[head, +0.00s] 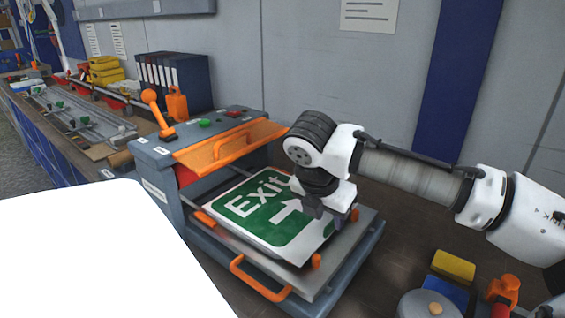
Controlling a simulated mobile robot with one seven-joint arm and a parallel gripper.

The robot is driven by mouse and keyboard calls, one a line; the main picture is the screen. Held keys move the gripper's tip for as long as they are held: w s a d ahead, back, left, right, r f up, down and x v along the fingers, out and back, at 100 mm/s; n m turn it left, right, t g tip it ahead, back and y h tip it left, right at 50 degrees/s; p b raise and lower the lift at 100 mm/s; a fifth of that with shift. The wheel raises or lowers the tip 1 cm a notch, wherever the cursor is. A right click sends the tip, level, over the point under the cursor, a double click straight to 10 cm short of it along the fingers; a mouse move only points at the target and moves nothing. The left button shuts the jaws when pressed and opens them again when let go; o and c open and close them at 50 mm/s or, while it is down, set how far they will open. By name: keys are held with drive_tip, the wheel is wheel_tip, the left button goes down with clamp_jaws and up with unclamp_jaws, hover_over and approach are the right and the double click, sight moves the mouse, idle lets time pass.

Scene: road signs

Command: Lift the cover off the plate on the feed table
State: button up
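A green and white sign plate (262,205) reading "Exit" with an arrow lies on the grey feed table (325,275) of a press-like machine. I cannot make out a separate cover on the plate. My gripper (325,214) points down over the plate's right part, close to its surface. Its dark fingers look apart, with nothing visible between them. Whether they touch the plate is unclear. The gripper hides part of the plate's right edge.
The machine's orange guard (228,146) stands behind the plate. An orange handle (258,280) sticks out in front. At the lower right are a round grey lid (412,306) with an orange knob, a yellow block (454,265) and a blue block (446,291). A white surface fills the lower left.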

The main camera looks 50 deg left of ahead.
sight(330, 224)
drive_tip(key=shift+x, duration=1.5)
clamp_jaws()
drive_tip(key=shift+r, duration=0.15)
